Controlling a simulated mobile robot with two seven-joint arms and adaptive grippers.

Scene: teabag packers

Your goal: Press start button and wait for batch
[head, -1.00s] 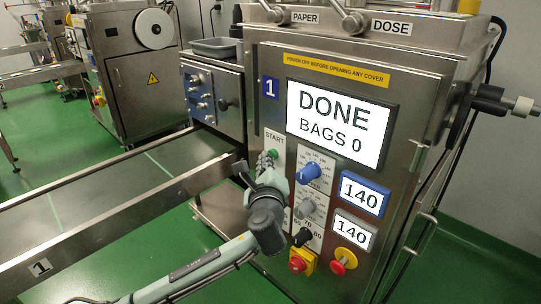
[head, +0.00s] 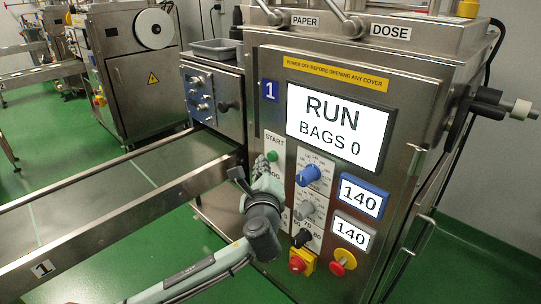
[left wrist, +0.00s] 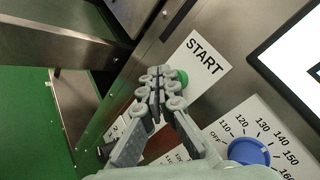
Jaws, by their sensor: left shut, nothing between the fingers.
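The green start button (head: 272,156) sits under the START label on the front panel of machine 1. In the left wrist view the green button (left wrist: 182,77) shows just beyond the fingertips. My left gripper (head: 262,170) is shut and empty, its tips just below the button in the head view. I cannot tell if the tips touch it. The screen (head: 335,128) reads RUN and BAGS 0. My right gripper is not in view.
A blue knob (head: 308,175), a red switch (head: 300,262) and a red stop button on yellow (head: 343,260) are on the same panel. A conveyor (head: 110,195) runs out to the left. Another machine (head: 130,75) stands behind.

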